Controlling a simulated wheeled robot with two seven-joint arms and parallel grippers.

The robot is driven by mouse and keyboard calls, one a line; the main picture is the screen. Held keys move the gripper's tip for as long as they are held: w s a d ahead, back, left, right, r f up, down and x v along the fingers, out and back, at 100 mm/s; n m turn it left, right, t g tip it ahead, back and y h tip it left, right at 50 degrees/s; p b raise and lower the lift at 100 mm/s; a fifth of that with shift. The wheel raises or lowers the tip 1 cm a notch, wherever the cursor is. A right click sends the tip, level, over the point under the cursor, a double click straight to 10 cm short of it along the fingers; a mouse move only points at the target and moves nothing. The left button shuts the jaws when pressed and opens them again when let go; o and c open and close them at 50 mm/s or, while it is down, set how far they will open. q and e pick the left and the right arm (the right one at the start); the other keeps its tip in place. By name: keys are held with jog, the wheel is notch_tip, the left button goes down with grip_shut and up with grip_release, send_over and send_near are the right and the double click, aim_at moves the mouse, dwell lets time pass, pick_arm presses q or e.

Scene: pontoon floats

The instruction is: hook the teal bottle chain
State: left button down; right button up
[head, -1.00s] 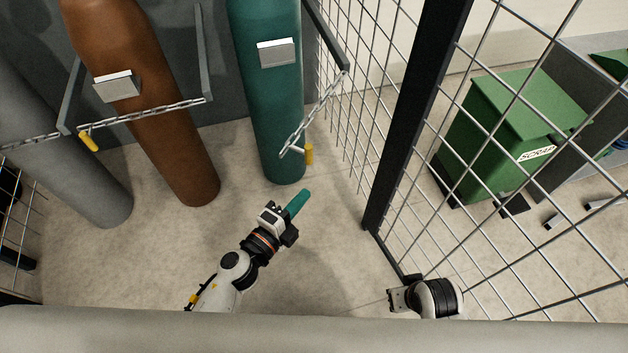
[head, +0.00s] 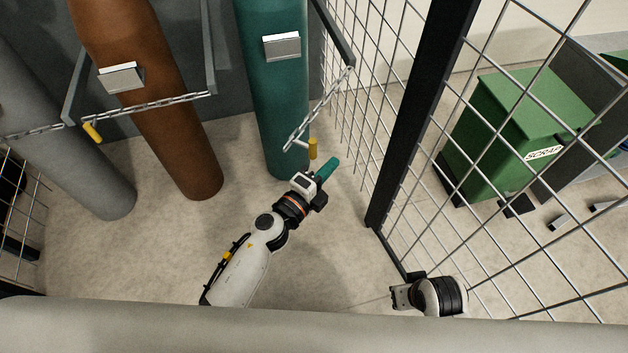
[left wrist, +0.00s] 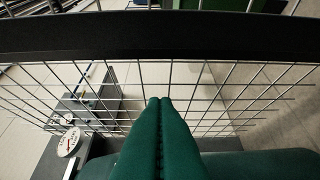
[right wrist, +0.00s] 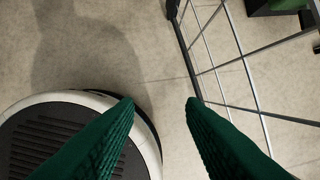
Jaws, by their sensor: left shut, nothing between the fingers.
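The teal bottle (head: 276,105) stands upright at the back, right of the brown bottle. Its chain (head: 320,107) hangs loose from the end of the dark bracket arm on the right, slanting down to the left. A yellow handle (head: 313,149) hangs at the chain's lower free end. My left gripper (head: 329,168) is shut and empty just below the yellow handle, apart from it as far as I can tell. Its teal fingers (left wrist: 160,130) meet in the left wrist view, where no chain shows. My right gripper (right wrist: 160,103) is open and empty over the floor.
A brown bottle (head: 165,110) has its chain (head: 150,107) across its front, with a yellow handle (head: 92,132). A grey bottle (head: 65,140) stands at left. A mesh fence with a dark post (head: 415,110) bounds the right; a green scrap bin (head: 510,130) is beyond it.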

aim_at(315, 159)
pick_arm(q)
jog(key=shift+w+a, duration=1.3)
jog(key=shift+a, duration=0.1)
pick_arm(e)
jog(key=shift+r, duration=0.8)
pick_arm(q)
jog(key=shift+a, duration=0.1)
